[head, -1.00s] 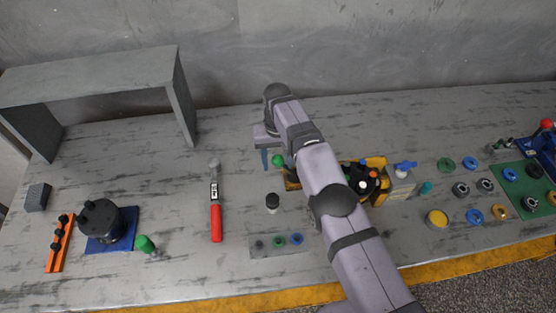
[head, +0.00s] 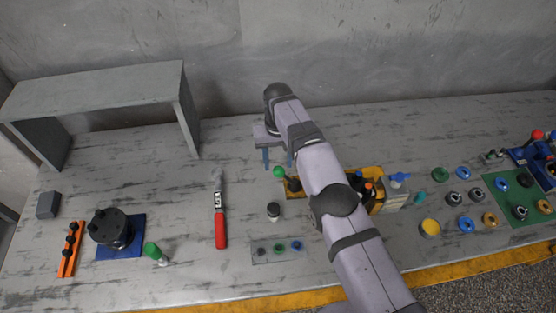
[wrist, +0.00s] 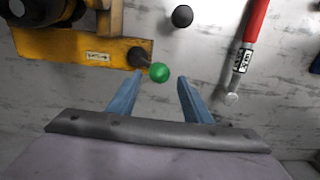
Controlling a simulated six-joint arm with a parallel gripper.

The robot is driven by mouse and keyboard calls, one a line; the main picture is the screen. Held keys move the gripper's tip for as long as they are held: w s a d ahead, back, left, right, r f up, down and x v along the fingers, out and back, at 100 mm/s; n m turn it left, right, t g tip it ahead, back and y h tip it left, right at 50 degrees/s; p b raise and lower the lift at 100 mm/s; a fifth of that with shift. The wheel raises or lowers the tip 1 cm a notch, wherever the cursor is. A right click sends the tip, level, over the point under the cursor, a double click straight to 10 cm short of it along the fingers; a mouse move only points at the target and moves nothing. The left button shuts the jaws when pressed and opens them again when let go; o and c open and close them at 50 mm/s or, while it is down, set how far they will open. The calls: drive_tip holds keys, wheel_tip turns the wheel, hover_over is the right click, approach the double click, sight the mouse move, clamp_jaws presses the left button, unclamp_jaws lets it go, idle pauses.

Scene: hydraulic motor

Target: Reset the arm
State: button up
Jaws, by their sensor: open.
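My gripper (head: 278,158) is at the back middle of the table in the head view, pointing down. In the wrist view its two blue fingers (wrist: 155,97) stand wide apart with nothing between them. A yellow fixture (head: 297,190) lies in front of it, partly hidden behind my arm. A green ball knob (head: 279,172) on a dark stem rises from the fixture's left end. In the wrist view the green knob (wrist: 159,73) shows just beyond the left fingertip, apart from it as far as I can tell.
A red-handled tool (head: 220,220) and a small black-topped part (head: 273,211) lie to the left. A black motor (head: 110,229) sits on a blue plate farther left. A grey shelf (head: 100,85) stands at the back left. Several rings and a green mat (head: 500,213) are at right.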

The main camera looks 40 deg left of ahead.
drive_tip(key=shift+w+d+r, duration=0.2)
drive_tip(key=shift+w+d, duration=0.05)
drive_tip(key=shift+w, duration=0.1)
drive_tip(key=w+d+r+m, duration=0.2)
drive_tip(key=w+d+r, duration=0.3)
drive_tip(key=w+d, duration=0.45)
drive_tip(key=s+d+r+m, duration=0.1)
drive_tip(key=d+r, duration=0.1)
drive_tip(key=d, duration=0.8)
drive_tip(key=s+d+r+m, duration=0.1)
drive_tip(key=d+r+m, duration=0.15)
drive_tip(key=d, duration=0.65)
drive_tip(key=s+d+f+m+b, duration=0.1)
drive_tip(key=s+d+m, duration=0.2)
drive_tip(key=s+d, duration=1.7)
drive_tip(key=shift+s+d+f, duration=0.3)
drive_tip(key=shift+d+f, duration=0.1)
drive_tip(key=shift+m, duration=0.25)
